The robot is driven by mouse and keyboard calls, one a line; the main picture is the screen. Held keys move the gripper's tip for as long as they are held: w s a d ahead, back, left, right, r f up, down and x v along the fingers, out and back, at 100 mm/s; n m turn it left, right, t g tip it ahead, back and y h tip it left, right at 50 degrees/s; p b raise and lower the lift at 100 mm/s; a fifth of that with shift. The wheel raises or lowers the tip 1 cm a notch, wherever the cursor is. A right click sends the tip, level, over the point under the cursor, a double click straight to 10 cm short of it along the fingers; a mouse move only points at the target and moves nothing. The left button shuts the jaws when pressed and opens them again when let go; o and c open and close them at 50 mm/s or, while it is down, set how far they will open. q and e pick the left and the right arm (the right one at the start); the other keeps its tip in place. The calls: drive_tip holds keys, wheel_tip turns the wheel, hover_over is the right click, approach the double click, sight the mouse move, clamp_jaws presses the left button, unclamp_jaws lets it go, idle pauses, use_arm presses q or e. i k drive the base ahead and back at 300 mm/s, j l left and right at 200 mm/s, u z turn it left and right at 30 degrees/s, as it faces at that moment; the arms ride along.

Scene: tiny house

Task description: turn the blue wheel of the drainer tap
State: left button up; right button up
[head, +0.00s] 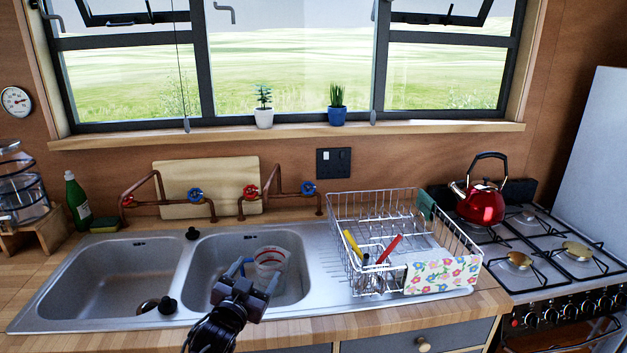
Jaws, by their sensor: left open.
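The drainer tap is the copper pipe tap (278,182) behind the right basin, nearest the dish drainer. Its blue wheel (308,188) is on the right end, and a red wheel (250,191) is on its left. My left gripper (255,274) is open over the front of the right basin, nearer to me than the tap and apart from both wheels. A clear measuring cup (271,259) with red marks is in the basin just beyond the fingers, partly hidden. I cannot tell whether they touch. My right gripper is not in view.
A second copper tap with its own blue wheel (195,195) stands to the left. The wire dish drainer (455,232) with cutlery stands close on the right. A wooden board (180,178) leans behind the taps. A red kettle (480,204) is on the stove.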

sight(308, 187)
drive_tip(key=i+l, duration=0.15)
drive_tip(key=i, duration=0.45)
drive_tip(key=i+l, duration=0.2)
drive_tip(key=i, duration=0.4)
